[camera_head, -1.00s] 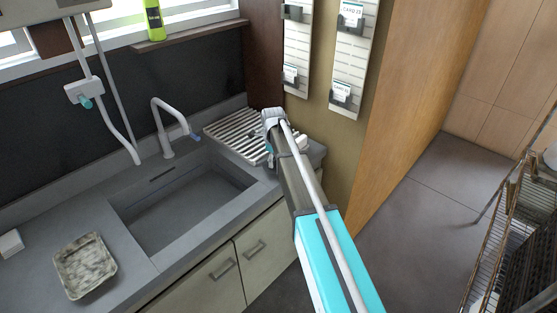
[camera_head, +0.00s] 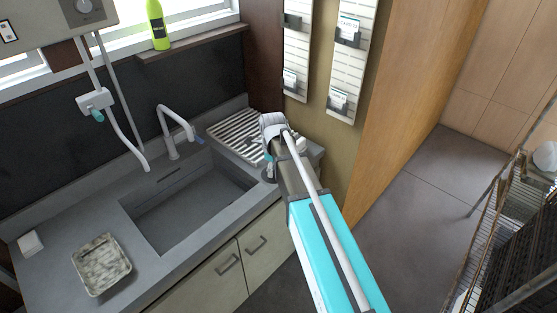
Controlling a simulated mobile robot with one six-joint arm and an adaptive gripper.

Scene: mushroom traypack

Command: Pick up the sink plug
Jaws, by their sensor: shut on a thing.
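My gripper (camera_head: 268,158) is at the end of my arm, over the counter's right part, between the sink and the ribbed drainer. It points down and is mostly hidden by my own wrist. It is shut on a small dark thing (camera_head: 269,175) at its lower end, which looks like the sink plug. It is too small to make out in detail, and I cannot tell whether it touches the counter.
The empty sink (camera_head: 190,205) with its white tap (camera_head: 172,130) lies to the left. The ribbed drainer (camera_head: 240,133) is just behind my gripper. A speckled tray (camera_head: 101,284) and a white block (camera_head: 30,243) stand on the left counter. A wire rack (camera_head: 490,225) is at the right.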

